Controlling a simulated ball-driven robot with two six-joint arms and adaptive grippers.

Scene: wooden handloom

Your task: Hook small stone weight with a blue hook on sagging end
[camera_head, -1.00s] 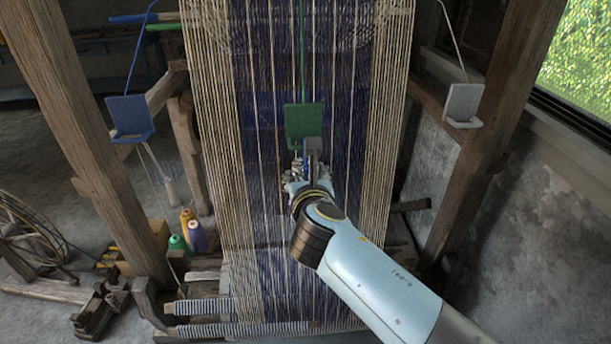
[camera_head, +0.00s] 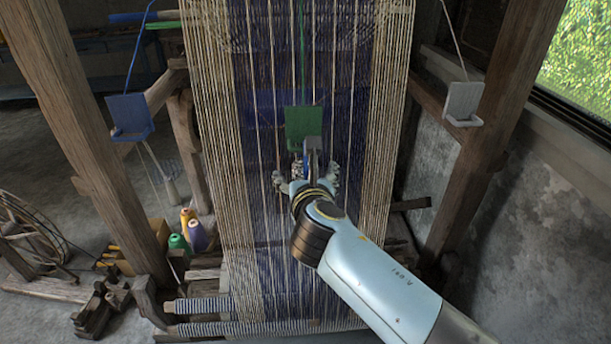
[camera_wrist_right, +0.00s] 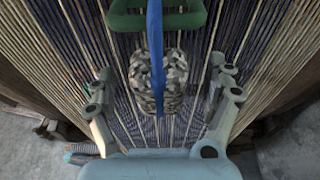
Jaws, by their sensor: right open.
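The small stone weight (camera_wrist_right: 145,80) is mottled grey in the right wrist view. Its blue hook (camera_wrist_right: 155,45) shows as a blue strip running up in front of the stone and across the green bracket (camera_wrist_right: 125,20). Whether the hook bears on the bracket cannot be told. In the head view the green bracket (camera_head: 304,122) hangs on a green cord before the warp. My right gripper (camera_head: 306,174) is just below it, fingers spread. In the wrist view its fingers (camera_wrist_right: 165,78) stand on either side of the stone, with gaps. My left gripper is out of view.
A blue bracket (camera_head: 130,115) hangs on the left and a grey one (camera_head: 462,102) on the right. Vertical warp threads (camera_head: 250,230) stand close behind my gripper. Wooden posts (camera_head: 85,150) flank the loom. Yarn cones (camera_head: 197,236) stand at lower left.

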